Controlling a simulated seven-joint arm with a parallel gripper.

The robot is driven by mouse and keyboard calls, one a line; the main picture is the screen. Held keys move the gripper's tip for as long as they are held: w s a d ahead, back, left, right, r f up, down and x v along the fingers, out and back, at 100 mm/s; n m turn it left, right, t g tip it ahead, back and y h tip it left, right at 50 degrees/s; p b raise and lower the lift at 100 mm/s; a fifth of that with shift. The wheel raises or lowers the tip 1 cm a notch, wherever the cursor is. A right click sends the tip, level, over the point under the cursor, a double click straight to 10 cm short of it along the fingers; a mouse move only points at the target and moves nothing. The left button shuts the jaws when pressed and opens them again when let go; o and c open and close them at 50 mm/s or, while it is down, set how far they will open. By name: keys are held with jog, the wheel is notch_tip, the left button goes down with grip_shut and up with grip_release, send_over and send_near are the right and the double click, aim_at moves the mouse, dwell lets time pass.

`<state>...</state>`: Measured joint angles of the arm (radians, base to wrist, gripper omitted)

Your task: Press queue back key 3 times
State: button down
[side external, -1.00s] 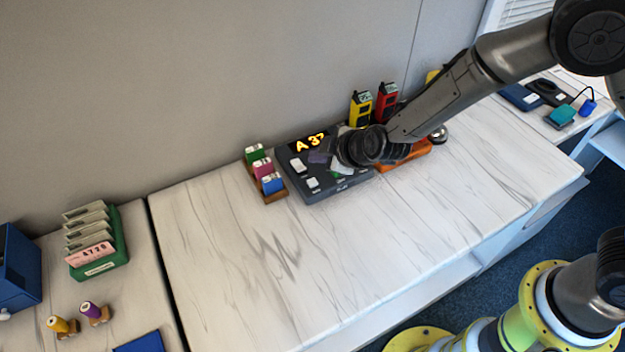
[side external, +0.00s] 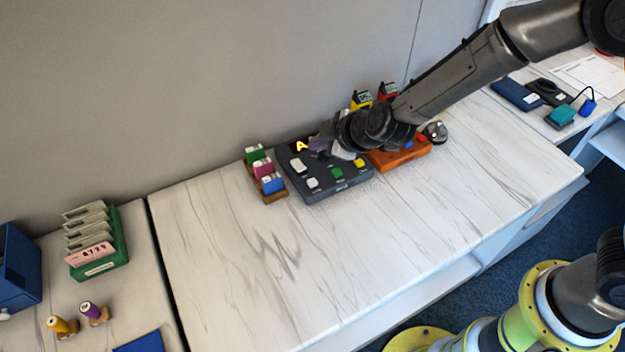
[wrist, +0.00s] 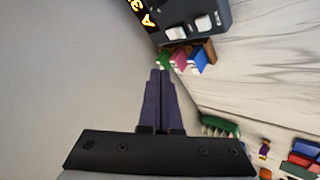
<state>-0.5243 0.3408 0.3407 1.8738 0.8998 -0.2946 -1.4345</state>
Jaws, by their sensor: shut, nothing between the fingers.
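The dark grey queue console (side external: 345,187) stands on the marble-topped counter near the back wall. Its amber display (side external: 301,146) shows an "A"; the characters to its right are hidden behind my gripper. On its top I see two white keys (side external: 298,165) (side external: 312,183), a green key (side external: 337,173) and a yellow key (side external: 359,162). I cannot read which key is queue back. My gripper (side external: 316,145) is shut and empty, over the back of the console by the display. In the wrist view its purple fingertips (wrist: 160,72) are together, and the console (wrist: 208,38) is at the top.
A wooden rack (side external: 270,196) with green, pink and blue pieces stands left of the console. An orange box (side external: 400,158) with buttons and a silver bell (side external: 436,131) are to its right. Yellow and red handsets (side external: 361,99) (side external: 388,91) stand behind. The front counter is clear.

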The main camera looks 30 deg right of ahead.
send_near(311, 178)
jog(key=shift+w+a+f, duration=0.15)
jog(key=shift+w+f, duration=0.3)
jog(key=shift+w, duration=0.35)
jog(key=shift+w+a+f, duration=0.2)
jog(key=shift+w+f, duration=0.25)
jog(key=shift+w, duration=0.4)
jog(key=shift+w+a+f, duration=0.15)
jog(key=shift+w+f, duration=0.35)
jog(key=shift+w, duration=0.3)
jog(key=shift+f, duration=0.15)
dwell(0.4)
jog(key=shift+f, duration=0.25)
jog(key=shift+f, duration=0.6)
dwell(1.0)
jog(key=shift+r, duration=1)
jog(key=shift+r, duration=0.1)
jog(key=shift+r, duration=2.4)
